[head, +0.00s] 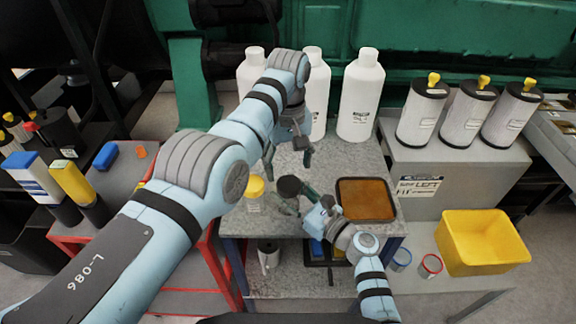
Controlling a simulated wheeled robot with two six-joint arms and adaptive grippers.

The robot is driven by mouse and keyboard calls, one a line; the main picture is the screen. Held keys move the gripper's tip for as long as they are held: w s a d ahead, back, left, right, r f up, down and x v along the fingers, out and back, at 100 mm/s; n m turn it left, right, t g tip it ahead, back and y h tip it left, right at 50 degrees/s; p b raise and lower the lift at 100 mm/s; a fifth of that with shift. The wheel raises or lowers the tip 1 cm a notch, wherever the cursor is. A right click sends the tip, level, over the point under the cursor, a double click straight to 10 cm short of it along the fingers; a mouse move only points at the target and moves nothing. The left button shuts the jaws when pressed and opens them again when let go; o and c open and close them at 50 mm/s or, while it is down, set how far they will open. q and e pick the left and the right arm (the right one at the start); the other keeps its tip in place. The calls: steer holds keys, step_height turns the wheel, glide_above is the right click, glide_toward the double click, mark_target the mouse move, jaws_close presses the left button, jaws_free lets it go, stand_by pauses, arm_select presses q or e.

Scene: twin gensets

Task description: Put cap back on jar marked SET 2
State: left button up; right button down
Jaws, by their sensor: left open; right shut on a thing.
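A small pale jar with a yellow top (254,192) stands upright on the grey bench (330,160), left of my grippers. Its marking is too small to read. My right gripper (296,201) is shut on a small dark round-topped thing (289,186) just right of that jar. I cannot tell if this thing is a cap or a dark-topped jar; the fingers hide its lower part. My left gripper (288,160) is open and empty, pointing down above and behind the dark thing. No SET 2 marking is readable.
A brown-filled tray (367,199) lies right of my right gripper. White bottles (361,95) stand at the back of the bench. Filter canisters (423,112) stand on the grey cabinet at right, above a yellow bin (481,243). A red cart (125,180) is at left.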

mark_target(288, 183)
arm_select(q)
step_height(288, 183, up, 3)
steer(key=shift+f+n, duration=0.1)
steer(key=shift+n, duration=0.4)
steer(key=shift+f, duration=4.05)
steer(key=shift+c, duration=0.4)
